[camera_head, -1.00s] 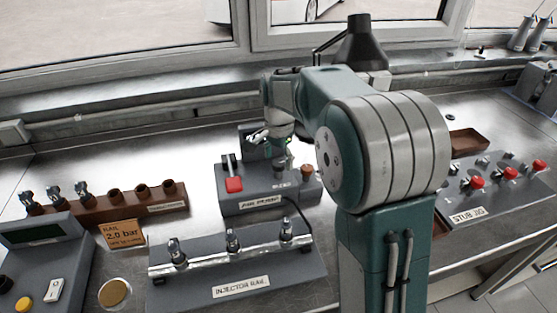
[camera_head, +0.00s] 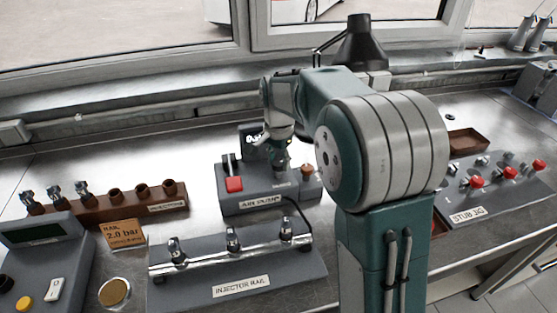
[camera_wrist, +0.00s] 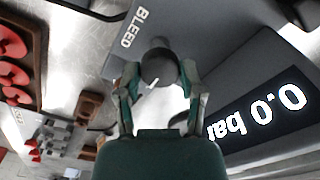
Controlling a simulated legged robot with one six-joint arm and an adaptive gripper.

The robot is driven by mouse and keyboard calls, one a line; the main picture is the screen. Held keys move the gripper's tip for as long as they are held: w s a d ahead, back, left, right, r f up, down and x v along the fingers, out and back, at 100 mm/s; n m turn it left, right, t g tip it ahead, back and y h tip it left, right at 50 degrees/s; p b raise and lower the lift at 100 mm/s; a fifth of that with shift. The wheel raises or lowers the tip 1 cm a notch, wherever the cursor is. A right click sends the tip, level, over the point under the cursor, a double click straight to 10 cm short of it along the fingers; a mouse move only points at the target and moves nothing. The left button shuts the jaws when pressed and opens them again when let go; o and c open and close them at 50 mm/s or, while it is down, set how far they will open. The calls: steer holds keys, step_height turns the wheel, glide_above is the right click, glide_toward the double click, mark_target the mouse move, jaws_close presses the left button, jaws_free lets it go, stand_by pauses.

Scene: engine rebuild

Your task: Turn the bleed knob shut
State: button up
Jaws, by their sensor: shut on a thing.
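The bleed knob (camera_wrist: 158,68) is dark and round with a white pointer line, next to the word BLEED on the grey air pump box (camera_head: 250,204). In the wrist view my gripper (camera_wrist: 160,75) has one finger on each side of the knob and is shut on it. The pointer line slants in the wrist picture. In the head view my gripper (camera_head: 282,160) reaches down to the pump's top and hides the knob. The pump's display (camera_wrist: 262,112) reads 0.0 bar.
A red switch (camera_head: 234,184) is left of my gripper on the pump, and a brown knob (camera_head: 306,171) is right of it. The injector rail (camera_head: 235,258) lies in front. The stub jig (camera_head: 490,192) stands at the right.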

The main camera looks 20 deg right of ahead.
steer(key=n, duration=0.4)
steer(key=shift+n, duration=0.3)
steer(key=n, duration=0.4)
steer(key=shift+n, duration=0.3)
steer(key=n, duration=0.4)
steer(key=shift+n, duration=2)
steer(key=o, duration=1.2)
steer(key=shift+w+f, duration=0.1)
steer(key=shift+c, duration=0.2)
steer(key=shift+a, duration=0.1)
